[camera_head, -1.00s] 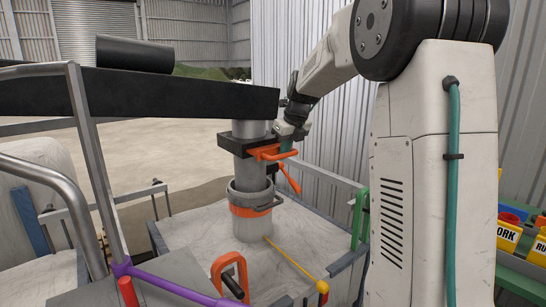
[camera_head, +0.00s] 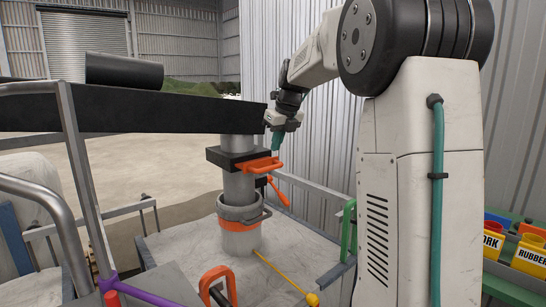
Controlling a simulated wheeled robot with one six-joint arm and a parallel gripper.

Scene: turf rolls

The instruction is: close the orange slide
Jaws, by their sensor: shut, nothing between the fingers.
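The orange slide (camera_head: 262,166) is a flat plate with a looped handle, set in a black collar (camera_head: 218,157) around a grey vertical pipe (camera_head: 238,186). Its handle sticks out from the collar on the right, toward the camera. My gripper (camera_head: 277,142) is just above and slightly right of the handle, pointing down with its teal fingertips together. It is shut and empty, and appears apart from the handle. How far the plate reaches inside the collar is hidden.
Below the pipe is a grey bucket with an orange band (camera_head: 240,222) on a pale-topped bin (camera_head: 185,258). An orange lever (camera_head: 278,190) hangs below the slide. A black beam (camera_head: 130,108) runs above left. Metal rails (camera_head: 85,190) stand at left; a corrugated wall is behind my arm.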

